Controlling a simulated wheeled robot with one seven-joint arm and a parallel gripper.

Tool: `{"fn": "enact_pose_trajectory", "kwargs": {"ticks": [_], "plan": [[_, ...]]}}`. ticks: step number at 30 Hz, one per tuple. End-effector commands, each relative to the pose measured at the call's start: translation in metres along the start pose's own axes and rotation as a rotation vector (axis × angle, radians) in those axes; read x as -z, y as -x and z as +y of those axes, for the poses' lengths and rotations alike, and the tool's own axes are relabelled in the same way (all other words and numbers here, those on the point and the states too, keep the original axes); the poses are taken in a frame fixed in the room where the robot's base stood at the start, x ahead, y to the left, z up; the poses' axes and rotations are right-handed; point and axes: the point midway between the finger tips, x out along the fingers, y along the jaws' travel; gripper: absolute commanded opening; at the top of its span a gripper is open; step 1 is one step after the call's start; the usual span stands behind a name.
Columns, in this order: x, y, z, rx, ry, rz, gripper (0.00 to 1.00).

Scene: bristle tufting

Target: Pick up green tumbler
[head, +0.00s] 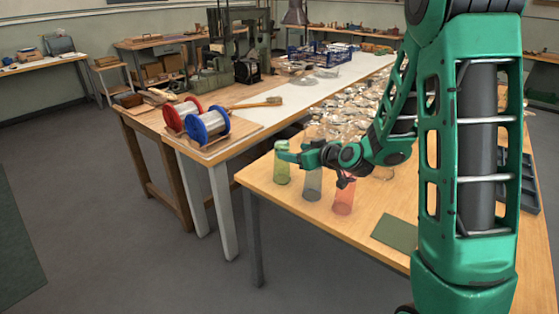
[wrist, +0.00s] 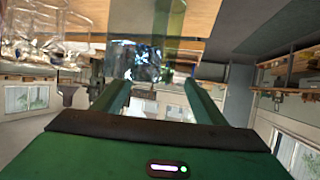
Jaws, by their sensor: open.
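The green tumbler (head: 283,174) is a see-through glass standing upright at the near left corner of the wooden table. My gripper (head: 284,156) reaches to it from the right, level with its upper part. In the wrist view the two fingers of my gripper (wrist: 160,88) are spread apart. A greenish see-through shape, likely the green tumbler (wrist: 168,28), shows beyond them in that view, which looks upside down. Whether the fingers touch the glass cannot be told.
A grey tumbler (head: 312,186) and a red tumbler (head: 343,201) stand close by to the right, below my arm. A green mat (head: 395,233) lies further right. Many clear glass pieces (head: 350,108) crowd behind. Wire spools (head: 207,126) sit on the other bench.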

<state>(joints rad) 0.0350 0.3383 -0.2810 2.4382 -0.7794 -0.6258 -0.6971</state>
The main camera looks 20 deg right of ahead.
Motion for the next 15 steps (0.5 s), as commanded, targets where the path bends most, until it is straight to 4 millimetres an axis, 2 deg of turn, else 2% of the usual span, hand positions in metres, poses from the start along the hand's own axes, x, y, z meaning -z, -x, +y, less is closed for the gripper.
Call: {"fn": "enact_pose_trajectory", "kwargs": {"ticks": [5, 15], "plan": [[0.000, -0.011, -0.001, 0.001, 0.001, 0.000, 0.65], [0.002, -0.053, -0.003, 0.000, 0.002, 0.000, 0.65]]}}
